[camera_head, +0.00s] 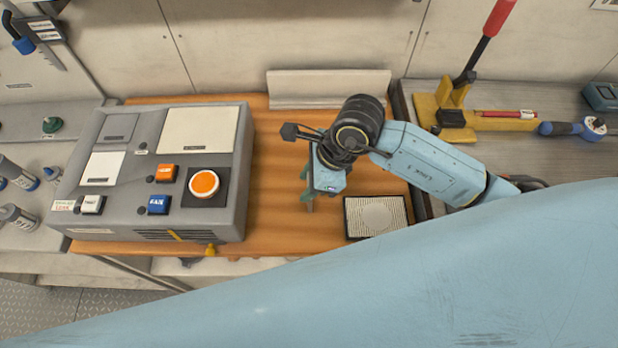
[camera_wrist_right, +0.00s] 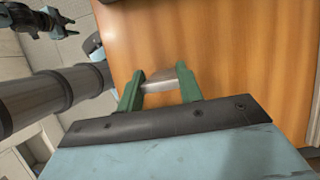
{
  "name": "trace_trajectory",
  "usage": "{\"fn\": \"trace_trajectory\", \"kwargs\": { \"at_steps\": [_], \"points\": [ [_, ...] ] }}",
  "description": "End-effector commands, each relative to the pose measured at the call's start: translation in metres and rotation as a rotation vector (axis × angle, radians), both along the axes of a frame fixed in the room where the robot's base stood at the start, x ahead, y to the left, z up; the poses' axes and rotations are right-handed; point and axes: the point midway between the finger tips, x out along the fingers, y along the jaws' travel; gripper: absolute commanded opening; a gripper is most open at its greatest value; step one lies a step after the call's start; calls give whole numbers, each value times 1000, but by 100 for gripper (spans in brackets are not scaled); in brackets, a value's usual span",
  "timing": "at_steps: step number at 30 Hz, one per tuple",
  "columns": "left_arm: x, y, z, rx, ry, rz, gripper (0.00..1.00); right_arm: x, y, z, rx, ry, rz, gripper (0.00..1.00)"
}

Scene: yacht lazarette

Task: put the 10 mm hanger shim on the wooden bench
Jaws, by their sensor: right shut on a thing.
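The wooden bench (camera_head: 280,220) runs across the middle of the head view, and its orange-brown top (camera_wrist_right: 225,40) fills much of the right wrist view. My right gripper (camera_head: 308,198) is over the bench, between the grey control box and the black-framed pad. In the right wrist view its green fingers (camera_wrist_right: 160,82) are shut on a small pale grey piece, which looks like the hanger shim (camera_wrist_right: 160,85). Whether the shim touches the bench top is unclear. What looks like my left gripper (camera_wrist_right: 58,22) shows small at the top left of the right wrist view; its fingers are too small to read.
A grey control box (camera_head: 140,215) with an orange button stands on the bench's left. A black-framed pad (camera_head: 376,216) lies right of the gripper, and a pale ledge block (camera_head: 330,88) stands behind. A yellow-and-red tool (camera_head: 455,108) is on the right counter. Bench top around the gripper is clear.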

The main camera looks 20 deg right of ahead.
Motion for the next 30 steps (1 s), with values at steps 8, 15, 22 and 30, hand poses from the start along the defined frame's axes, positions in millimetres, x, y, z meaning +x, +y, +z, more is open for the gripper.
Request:
{"fn": "trace_trajectory", "kwargs": {
  "at_steps": [8,15,22,30],
  "points": [
    [0,0,-2,0,0,0,36,1,0,-2,0,-2,0,11],
    [-7,0,-3,1,10,0,36,0,0,-3,0,-1,0,58],
    [-8,1,-3,2,12,0,36,0,0,-2,0,-1,0,58],
    [-8,1,-1,2,13,0,36,-1,-9,20,-1,-5,0,58]
  ]
}}
